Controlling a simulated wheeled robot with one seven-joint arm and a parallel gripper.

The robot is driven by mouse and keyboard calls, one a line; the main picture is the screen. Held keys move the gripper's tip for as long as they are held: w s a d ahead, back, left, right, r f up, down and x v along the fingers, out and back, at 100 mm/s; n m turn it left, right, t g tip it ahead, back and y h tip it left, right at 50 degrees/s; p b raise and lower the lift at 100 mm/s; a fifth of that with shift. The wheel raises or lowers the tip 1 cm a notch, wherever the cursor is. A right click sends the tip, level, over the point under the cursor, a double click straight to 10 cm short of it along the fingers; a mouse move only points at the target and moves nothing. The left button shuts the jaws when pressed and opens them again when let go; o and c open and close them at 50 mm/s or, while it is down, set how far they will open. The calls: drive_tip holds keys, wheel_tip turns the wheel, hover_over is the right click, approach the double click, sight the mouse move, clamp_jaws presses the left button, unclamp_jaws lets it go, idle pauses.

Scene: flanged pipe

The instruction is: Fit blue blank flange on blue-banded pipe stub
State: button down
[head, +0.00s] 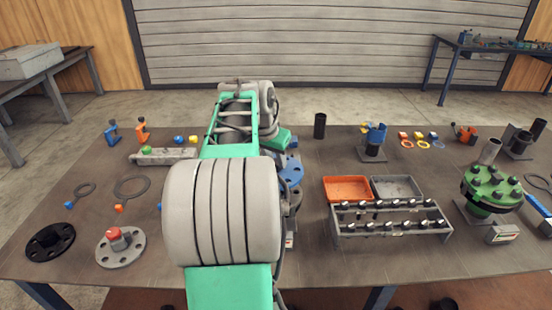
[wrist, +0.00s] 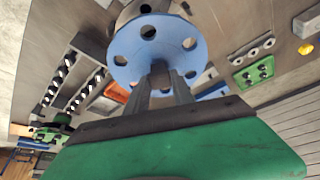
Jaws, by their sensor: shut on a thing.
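The blue blank flange (wrist: 130,47) is a round disc with several bolt holes. In the wrist view my gripper (wrist: 163,80) is shut at the middle of its near face, apparently on a raised grip there. In the head view the flange (head: 293,174) shows just right of my arm, which hides part of it and most of my gripper. A grey round part (wrist: 128,12) lies directly behind the flange in the wrist view, perhaps the pipe stub. I cannot tell whether they touch or whether the holes line up. No blue band is clearly visible on it.
Right of the flange are an orange tray (head: 347,189), a grey tray (head: 397,188) and a bolt rack (head: 390,222). A green flanged assembly (head: 490,188) stands far right.

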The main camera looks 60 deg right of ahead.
drive_tip(key=shift+f+b, duration=1.85)
drive_tip(key=shift+f, duration=0.55)
drive_tip(key=shift+s+f, duration=0.1)
drive_tip(key=shift+f+b, duration=0.5)
drive_tip(key=shift+b, duration=0.05)
drive_tip(key=shift+f, duration=0.15)
drive_tip(key=shift+f+b, duration=0.3)
drive_tip(key=shift+b, duration=0.05)
drive_tip(key=c, duration=1)
unclamp_jaws()
drive_tip(key=shift+a, duration=0.1)
drive_tip(key=shift+f, duration=0.1)
